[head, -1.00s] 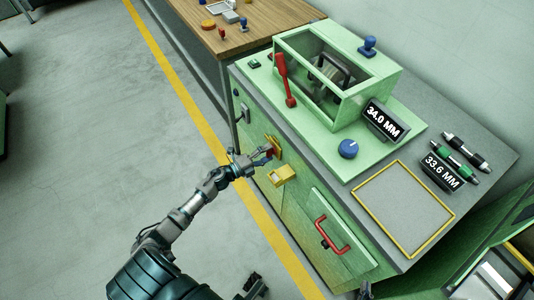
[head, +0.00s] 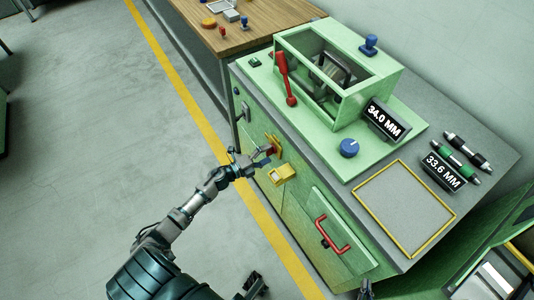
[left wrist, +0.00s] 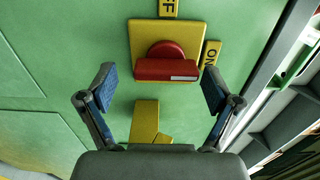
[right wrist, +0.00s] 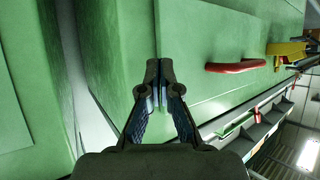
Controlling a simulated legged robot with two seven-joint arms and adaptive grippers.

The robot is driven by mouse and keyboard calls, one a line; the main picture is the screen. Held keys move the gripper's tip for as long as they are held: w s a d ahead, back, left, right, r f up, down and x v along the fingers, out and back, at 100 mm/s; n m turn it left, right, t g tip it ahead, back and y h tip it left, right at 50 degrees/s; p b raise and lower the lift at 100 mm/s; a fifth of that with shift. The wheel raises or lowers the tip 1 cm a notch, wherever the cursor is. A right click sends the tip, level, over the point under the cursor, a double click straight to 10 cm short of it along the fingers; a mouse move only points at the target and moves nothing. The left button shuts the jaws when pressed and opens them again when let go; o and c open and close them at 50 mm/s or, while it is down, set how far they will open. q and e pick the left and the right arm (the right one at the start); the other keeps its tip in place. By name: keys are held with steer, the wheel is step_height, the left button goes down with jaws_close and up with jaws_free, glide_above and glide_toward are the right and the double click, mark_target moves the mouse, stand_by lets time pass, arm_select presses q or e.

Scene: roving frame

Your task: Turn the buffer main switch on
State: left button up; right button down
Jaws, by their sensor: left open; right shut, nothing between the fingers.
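The main switch (left wrist: 167,65) is a red rotary handle on a yellow plate (left wrist: 140,33) on the green cabinet front. In the head view the left gripper (head: 262,160) is at the cabinet front and partly hides the switch. My right gripper (right wrist: 157,70) is shut and empty, close to a green cabinet face.
A yellow box (head: 282,174) juts out below the switch. A red door handle (head: 331,234) is on the cabinet front. The green machine (head: 338,75), dial (head: 348,148) and displays stand on top.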

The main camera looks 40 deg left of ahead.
arm_select(q)
steer(key=shift+r, duration=0.1)
steer(key=v, duration=1.2)
steer(key=shift+d, duration=0.1)
